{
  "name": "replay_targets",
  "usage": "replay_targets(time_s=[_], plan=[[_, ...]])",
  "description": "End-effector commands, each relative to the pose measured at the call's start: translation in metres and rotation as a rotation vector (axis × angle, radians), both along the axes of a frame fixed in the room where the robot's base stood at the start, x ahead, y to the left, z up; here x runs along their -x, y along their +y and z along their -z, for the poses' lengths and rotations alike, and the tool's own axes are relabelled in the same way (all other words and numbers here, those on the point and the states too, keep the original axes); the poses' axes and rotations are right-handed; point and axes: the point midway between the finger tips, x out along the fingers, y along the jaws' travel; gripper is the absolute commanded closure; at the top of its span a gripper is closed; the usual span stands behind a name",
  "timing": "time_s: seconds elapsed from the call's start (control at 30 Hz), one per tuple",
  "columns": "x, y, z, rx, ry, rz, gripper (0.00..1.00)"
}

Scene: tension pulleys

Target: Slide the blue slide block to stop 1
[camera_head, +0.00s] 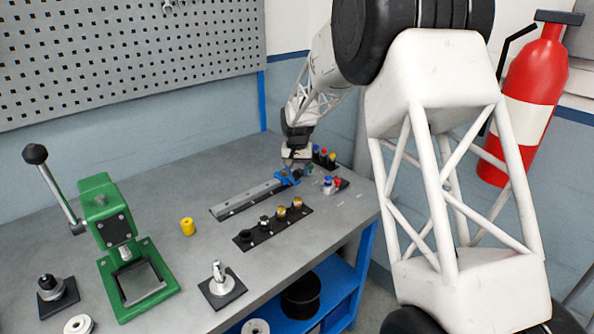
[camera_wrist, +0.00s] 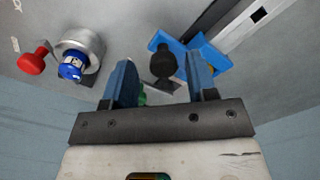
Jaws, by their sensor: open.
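The blue slide block (camera_head: 286,178) sits at the far right end of a grey slide rail (camera_head: 243,199) on the bench. In the wrist view the blue slide block (camera_wrist: 208,56) is partly hidden behind my right-hand finger. A black round knob (camera_wrist: 163,63) shows beside the block, between my fingers; whether they touch it I cannot tell. My gripper (camera_head: 297,170) is at the rail's right end, close to the block. In the wrist view my gripper (camera_wrist: 160,72) is open, one finger either side of the knob. No marking for stop 1 is legible.
A blue-topped metal cylinder (camera_wrist: 76,62) and a red knob (camera_wrist: 36,58) stand left of my fingers in the wrist view. A black strip with several knobs (camera_head: 273,224) lies in front of the rail. A yellow cylinder (camera_head: 187,226) and green press (camera_head: 121,250) stand left.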

Motion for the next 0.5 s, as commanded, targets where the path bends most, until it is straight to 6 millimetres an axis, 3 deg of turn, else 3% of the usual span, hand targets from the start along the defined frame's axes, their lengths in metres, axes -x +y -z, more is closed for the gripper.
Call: replay_targets(time_s=[0.27,0.5], plan=[[0.0,0.001,-0.009,0.0,0.0,0.0,0.48],[0.0,0.0,-0.037,0.0,-0.001,0.0,0.48]])
